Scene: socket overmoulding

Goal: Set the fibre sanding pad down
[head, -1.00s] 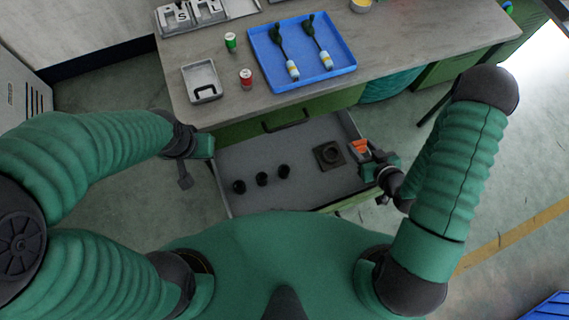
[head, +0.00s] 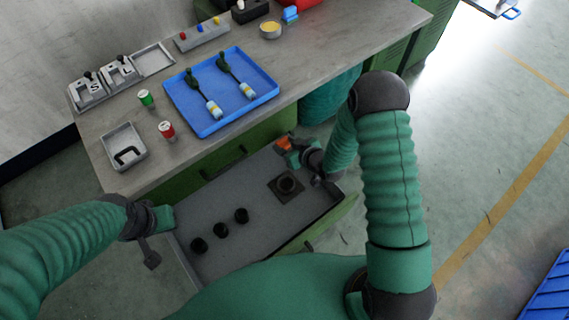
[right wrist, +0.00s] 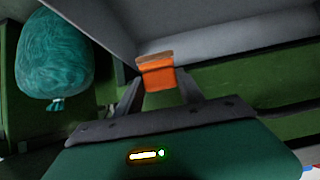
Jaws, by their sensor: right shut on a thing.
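The fibre sanding pad (head: 284,143) is a small orange block with a brownish edge. It shows in the right wrist view (right wrist: 158,77) between the two dark fingers. My right gripper (head: 291,150) is shut on it, at the back right corner of the open drawer (head: 225,215). I cannot tell whether the pad touches the drawer. My left gripper (head: 158,230) is at the drawer's left edge, away from the pad. Its fingers are too unclear to tell if they are open.
The drawer holds a dark square block with a round opening (head: 286,186) and three black round pieces (head: 220,231). Above are the workbench (head: 130,175), a blue tray (head: 205,130) with two tools and a grey tray (head: 123,150). A teal bag (right wrist: 55,52) hangs beside the drawer.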

